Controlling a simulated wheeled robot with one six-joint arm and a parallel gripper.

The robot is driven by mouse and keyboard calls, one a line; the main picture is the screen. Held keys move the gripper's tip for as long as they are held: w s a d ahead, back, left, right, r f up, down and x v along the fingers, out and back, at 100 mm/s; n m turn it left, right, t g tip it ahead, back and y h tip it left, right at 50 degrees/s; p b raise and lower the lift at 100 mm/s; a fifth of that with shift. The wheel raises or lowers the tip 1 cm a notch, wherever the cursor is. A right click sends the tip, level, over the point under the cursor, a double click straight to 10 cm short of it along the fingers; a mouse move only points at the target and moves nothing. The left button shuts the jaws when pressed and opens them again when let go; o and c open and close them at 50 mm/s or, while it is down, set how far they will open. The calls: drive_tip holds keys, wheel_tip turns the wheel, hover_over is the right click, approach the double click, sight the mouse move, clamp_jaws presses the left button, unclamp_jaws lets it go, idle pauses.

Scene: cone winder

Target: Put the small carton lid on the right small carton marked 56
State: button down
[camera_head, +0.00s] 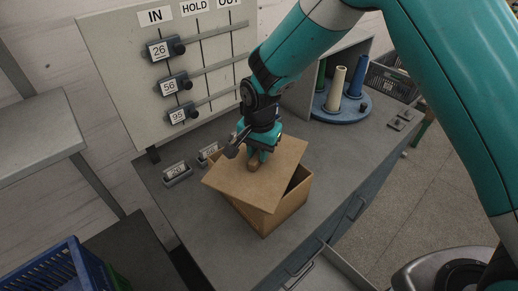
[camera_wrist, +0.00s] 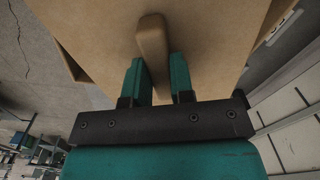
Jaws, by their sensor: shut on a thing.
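The small carton lid (camera_head: 235,188) is a flat brown board with a rounded knob. My gripper (camera_head: 256,158) is shut on the knob, which shows between the two teal fingers in the wrist view (camera_wrist: 152,45). The lid lies over the open brown carton (camera_head: 283,212) and is turned relative to it. It overhangs at the left, and a dark gap shows along the carton's right side. I cannot tell whether the lid touches the rim. No number shows on the carton's visible walls.
Two small label stands, one reading 26 (camera_head: 177,174) and one partly hidden (camera_head: 209,153), stand left of the carton. A board with IN and HOLD columns (camera_head: 120,75) rises behind. A blue round rack (camera_head: 341,108) holds cones. An open drawer (camera_head: 325,275) is in front.

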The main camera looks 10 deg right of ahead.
drive_tip(key=c, duration=1)
unclamp_jaws()
wheel_tip(320, 180, up, 12)
drive_tip(key=b, duration=0.4)
drive_tip(key=s+d+r+n+y, duration=0.1)
drive_tip(key=s+n, duration=0.3)
drive_tip(key=s, duration=0.4)
drive_tip(key=s+d+r+n+y, duration=0.1)
drive_tip(key=s+d+r+n, duration=0.2)
drive_tip(key=s, duration=0.5)
drive_tip(key=s+d+r+n+y, duration=0.2)
drive_tip(key=s+d+n, duration=0.2)
drive_tip(key=s+n, duration=0.2)
drive_tip(key=shift+s+d+r+n, duration=0.15)
drive_tip(key=shift+s+n, duration=0.05)
drive_tip(key=shift+s, duration=0.5)
drive_tip(key=shift+s+d+r+n, duration=0.1)
drive_tip(key=shift+s+n, duration=0.1)
drive_tip(key=shift+s, duration=0.45)
